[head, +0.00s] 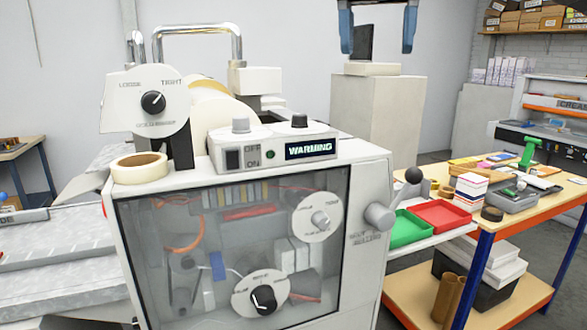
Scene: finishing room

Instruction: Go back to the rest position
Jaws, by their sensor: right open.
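My right gripper (379,42) hangs in at the top edge of the head view, right of centre. Its two blue-tipped fingers point down and stand wide apart, with nothing held between them. Behind the gap is a dark upright object on a pale block (372,69) on top of a pale pedestal (377,120). From this one view I cannot tell how far the gripper is from them. My left gripper is not in view.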

